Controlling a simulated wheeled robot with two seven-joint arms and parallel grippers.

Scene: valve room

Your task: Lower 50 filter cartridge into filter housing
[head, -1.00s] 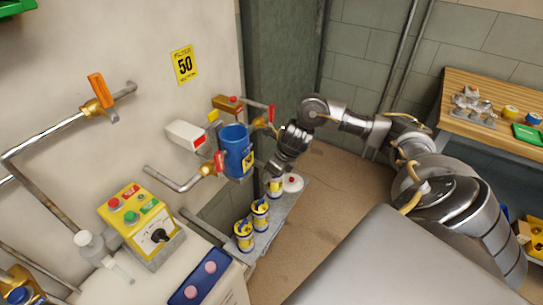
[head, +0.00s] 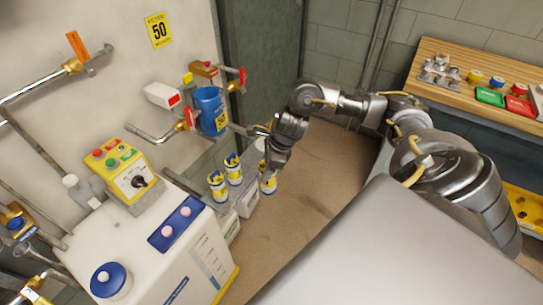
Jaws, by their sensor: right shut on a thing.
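The blue filter housing (head: 209,112) is fixed to the wall piping, below and right of the yellow "50" sign (head: 158,30). It carries a yellow label; its inside is not clear to see. My right gripper (head: 267,166) is shut on a yellow, white and blue filter cartridge (head: 267,183), below and right of the housing and apart from it. The held cartridge looks roughly upright, at the shelf's right side; its number is too small to read. Two similar cartridges stand on the shelf, one nearer (head: 217,187) and one farther (head: 233,169). My left gripper is out of view.
Red-handled valves (head: 243,79) and pipes flank the housing, with a white box (head: 163,95) at its left. A yellow control box (head: 124,170) stands on a white cabinet (head: 190,262) in front. A wooden bench (head: 455,87) is at right. The floor between is clear.

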